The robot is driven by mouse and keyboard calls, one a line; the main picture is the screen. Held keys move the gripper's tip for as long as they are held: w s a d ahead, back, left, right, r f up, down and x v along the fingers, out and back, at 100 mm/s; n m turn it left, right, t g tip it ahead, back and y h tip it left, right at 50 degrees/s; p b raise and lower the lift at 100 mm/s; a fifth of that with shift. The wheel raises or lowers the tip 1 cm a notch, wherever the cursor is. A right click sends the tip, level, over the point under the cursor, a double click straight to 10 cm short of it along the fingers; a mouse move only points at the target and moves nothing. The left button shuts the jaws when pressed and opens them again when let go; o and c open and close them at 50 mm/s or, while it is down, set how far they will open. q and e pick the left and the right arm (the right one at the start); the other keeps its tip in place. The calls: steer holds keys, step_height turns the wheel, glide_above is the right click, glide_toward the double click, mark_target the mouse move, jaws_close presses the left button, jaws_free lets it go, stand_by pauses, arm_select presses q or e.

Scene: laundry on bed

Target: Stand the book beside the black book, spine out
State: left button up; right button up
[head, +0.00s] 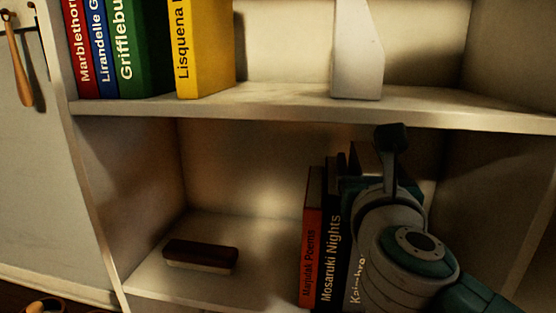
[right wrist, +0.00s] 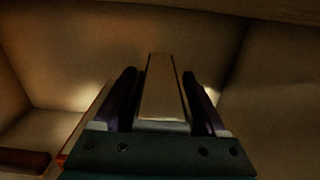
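The black book (head: 331,250), "Mosaruki Nights", stands upright on the lower shelf with its spine out, against the right side of the orange-red "Marjulak Poems" (head: 312,245). Right of it stands a dark book (head: 355,275) with pale lettering, spine out, partly covered by my right arm. My right gripper (right wrist: 160,95) has its fingers on both sides of an upright book with a pale top edge (right wrist: 161,88), and seems closed on it. This looks like the dark lettered book. The fingertips are mostly hidden by my wrist in the head view. My left gripper is not in view.
A dark brown brush-like block (head: 201,255) lies on the lower shelf at left, with free shelf between it and the books. The upper shelf (head: 280,107) holds several coloured books and a white wedge-shaped piece (head: 357,60) just above my arm.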

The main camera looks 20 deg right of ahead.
steer(key=shift+r, duration=0.15)
steer(key=shift+s+a, duration=0.2)
steer(key=p+v, duration=0.2)
steer(key=v, duration=0.9)
steer(key=a+r+n+t+y, duration=0.5)
steer(key=a+n+y, duration=0.65)
steer(key=n, duration=0.75)
steer(key=s+a+f+n+g+y, duration=0.35)
steer(key=a+n+g+y, duration=0.2)
steer(key=n, duration=0.75)
steer(key=s+d+f+n+g+h, duration=0.7)
steer(key=s+d+f+n+g, duration=0.4)
steer(key=s+d+f+n, duration=0.1)
steer(key=shift+s+d+f, duration=0.4)
steer(key=shift+s+d, duration=0.3)
steer(key=shift+s, duration=0.25)
